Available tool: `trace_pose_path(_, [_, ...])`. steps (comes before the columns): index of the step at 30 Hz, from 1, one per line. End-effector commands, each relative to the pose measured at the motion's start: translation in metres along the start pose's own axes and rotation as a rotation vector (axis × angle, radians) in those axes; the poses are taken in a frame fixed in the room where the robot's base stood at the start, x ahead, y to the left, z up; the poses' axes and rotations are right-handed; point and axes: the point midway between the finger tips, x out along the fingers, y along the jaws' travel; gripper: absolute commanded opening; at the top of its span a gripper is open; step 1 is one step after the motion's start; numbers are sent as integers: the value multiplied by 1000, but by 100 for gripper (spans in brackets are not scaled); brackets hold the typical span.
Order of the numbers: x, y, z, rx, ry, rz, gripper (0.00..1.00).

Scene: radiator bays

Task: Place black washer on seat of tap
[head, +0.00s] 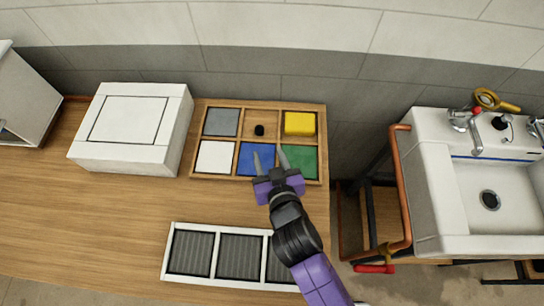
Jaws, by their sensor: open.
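A small black piece (259,130), which looks like the black washer, lies in the top middle compartment of the wooden tray (324,150). My gripper (269,152) is open and empty. Its two fingers point toward the black piece, over the lower part of the tray; I cannot tell their height above it. At the right, a chrome tap (460,119) stands on the back ledge of the white sink (430,185). A second chrome tap (537,131) is cut off at the picture's right edge. A dark fitting (500,122) sits between them. I cannot make out a tap seat.
The other tray compartments hold grey, white, blue, green and yellow blocks or pads. A white box (135,120) stands left of the tray. A white-framed grille (240,256) lies in front. A yellow-handled tool (490,100) rests behind the sink taps. A gap separates bench and sink, with a copper pipe (400,190).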

Motion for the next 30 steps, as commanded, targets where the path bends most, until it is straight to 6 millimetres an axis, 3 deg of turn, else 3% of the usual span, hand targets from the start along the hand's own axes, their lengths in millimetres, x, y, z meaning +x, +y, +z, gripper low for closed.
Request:
trace_pose_path(10, [-5, 1, 1, 1, -1, 0, 45])
trace_pose_path(14, [-24, 12, 17, 8, -7, 1, 45])
trace_pose_path(17, [-54, 29, 37, 23, -10, 5, 45])
trace_pose_path(22, [-125, 60, 60, 52, 6, 26, 45])
trace_pose_path(30, [-243, 98, 61, 85, 51, 107, 45])
